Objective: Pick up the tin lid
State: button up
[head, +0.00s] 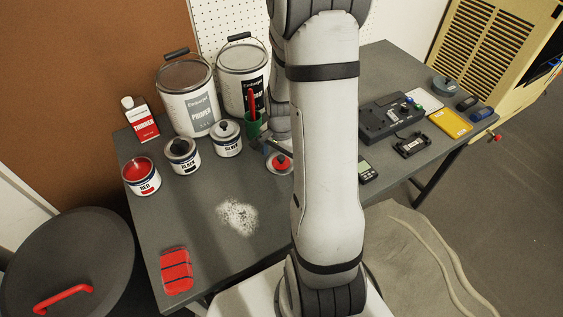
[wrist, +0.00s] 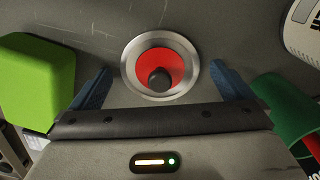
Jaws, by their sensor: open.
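The tin lid (head: 280,164) is a small disc with a silver rim, a red top and a dark round knob. It lies on the grey table, just left of my arm in the head view. In the wrist view the tin lid (wrist: 160,66) sits between and slightly beyond the two blue fingers of my gripper (wrist: 160,86). My gripper is open with nothing in it, and the lid lies flat on the table surface. My arm hides part of the table in the head view.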

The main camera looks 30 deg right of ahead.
jog(key=c, duration=0.9)
jog(key=shift+r, duration=0.1)
jog(key=shift+c, duration=0.2)
